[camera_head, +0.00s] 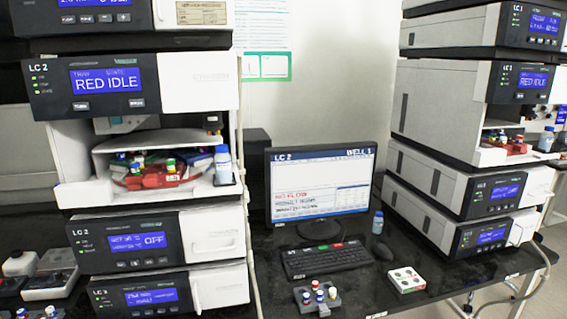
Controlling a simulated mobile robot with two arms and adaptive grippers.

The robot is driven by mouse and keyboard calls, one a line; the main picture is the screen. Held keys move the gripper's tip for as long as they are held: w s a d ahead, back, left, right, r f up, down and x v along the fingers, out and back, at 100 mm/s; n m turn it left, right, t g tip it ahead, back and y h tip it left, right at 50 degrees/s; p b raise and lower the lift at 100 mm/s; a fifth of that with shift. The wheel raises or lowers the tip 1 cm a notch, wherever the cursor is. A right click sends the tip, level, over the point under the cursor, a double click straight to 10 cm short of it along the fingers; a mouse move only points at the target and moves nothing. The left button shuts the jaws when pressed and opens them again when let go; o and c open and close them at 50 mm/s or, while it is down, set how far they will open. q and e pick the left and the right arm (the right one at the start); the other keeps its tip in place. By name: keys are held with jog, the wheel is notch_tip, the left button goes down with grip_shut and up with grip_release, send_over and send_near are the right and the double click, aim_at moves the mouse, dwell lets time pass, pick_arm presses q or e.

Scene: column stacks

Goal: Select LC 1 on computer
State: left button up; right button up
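The computer monitor (321,183) stands on the black bench between the two instrument stacks. Its screen header reads "LC 2" at the left and "WELL 1" at the right, with red and dark lines of text below that are partly too small to read. A black keyboard (327,260) lies in front of it, with small red and green marks on its upper edge. A dark mouse (382,251) lies right of the keyboard. A small white box (406,280) with red and green marks sits on the bench at the right front. Neither of my grippers is in view.
The LC 2 stack (150,195) fills the left side, its upper display reading "RED IDLE". The LC 1 stack (455,110) stands at the right. A grey vial rack (317,300) and a small bottle (378,222) stand on the bench (350,290).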

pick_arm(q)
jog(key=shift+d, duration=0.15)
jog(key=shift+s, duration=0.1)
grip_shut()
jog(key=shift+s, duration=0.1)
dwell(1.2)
